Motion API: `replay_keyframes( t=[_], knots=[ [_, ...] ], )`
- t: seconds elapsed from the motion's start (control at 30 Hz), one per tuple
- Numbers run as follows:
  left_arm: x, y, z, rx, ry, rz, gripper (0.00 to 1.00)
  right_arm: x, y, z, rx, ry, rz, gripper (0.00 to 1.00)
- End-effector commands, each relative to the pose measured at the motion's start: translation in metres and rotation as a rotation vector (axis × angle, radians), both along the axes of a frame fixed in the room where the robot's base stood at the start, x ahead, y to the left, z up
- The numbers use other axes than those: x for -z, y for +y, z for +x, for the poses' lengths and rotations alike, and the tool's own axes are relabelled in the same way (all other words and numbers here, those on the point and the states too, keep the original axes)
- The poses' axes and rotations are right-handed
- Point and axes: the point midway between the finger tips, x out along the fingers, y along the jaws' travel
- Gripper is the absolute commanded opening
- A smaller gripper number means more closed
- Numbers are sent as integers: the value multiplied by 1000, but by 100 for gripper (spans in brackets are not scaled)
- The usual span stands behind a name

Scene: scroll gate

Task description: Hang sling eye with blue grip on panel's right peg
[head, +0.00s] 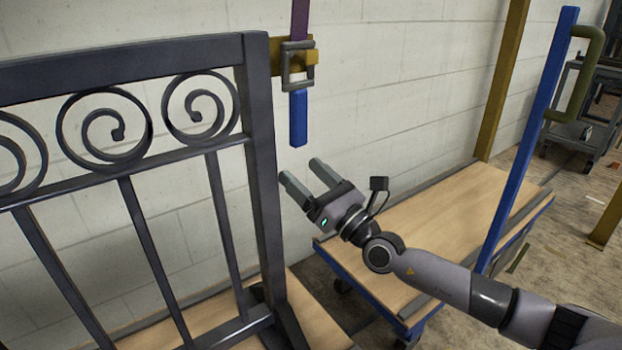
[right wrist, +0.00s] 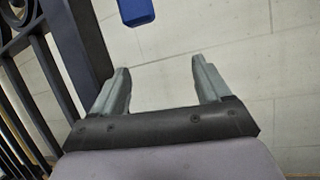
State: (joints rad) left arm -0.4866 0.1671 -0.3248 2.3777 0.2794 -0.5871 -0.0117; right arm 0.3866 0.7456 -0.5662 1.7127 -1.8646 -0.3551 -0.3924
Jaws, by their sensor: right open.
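The blue grip (head: 298,118) hangs upright below the grey metal sling eye (head: 298,65), with a purple strap (head: 299,20) running up from it. The eye is around or against a yellow-brown peg (head: 308,58) at the gate panel's (head: 262,170) right upper edge; I cannot tell how it is seated. My right gripper (head: 300,170) is open and empty, below the blue grip and apart from it. In the right wrist view the grip's lower end (right wrist: 136,12) shows at the top, beyond the open fingers (right wrist: 155,82). My left gripper is not in view.
A cart with a wooden deck (head: 420,235) and a blue upright post (head: 530,140) stands under and behind my right arm. A yellow post (head: 503,80) stands near the wall. The dark gate with scrolls fills the left side. The wall area right of the grip is clear.

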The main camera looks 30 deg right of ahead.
Motion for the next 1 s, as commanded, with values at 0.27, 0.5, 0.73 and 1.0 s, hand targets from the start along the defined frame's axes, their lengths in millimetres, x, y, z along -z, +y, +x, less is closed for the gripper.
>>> replay_keyframes(
  t=[0.27, 0.5, 0.73, 1.0],
  knots=[
    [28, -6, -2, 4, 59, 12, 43, 9, -3, -24, 0, 3, -1, 77],
    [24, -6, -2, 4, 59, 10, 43, 10, -7, -48, 0, 3, -1, 77],
    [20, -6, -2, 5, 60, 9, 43, 9, -10, -71, 0, 4, -1, 77],
    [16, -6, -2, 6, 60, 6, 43, 8, -14, -98, 0, 2, -2, 77]
  ],
)
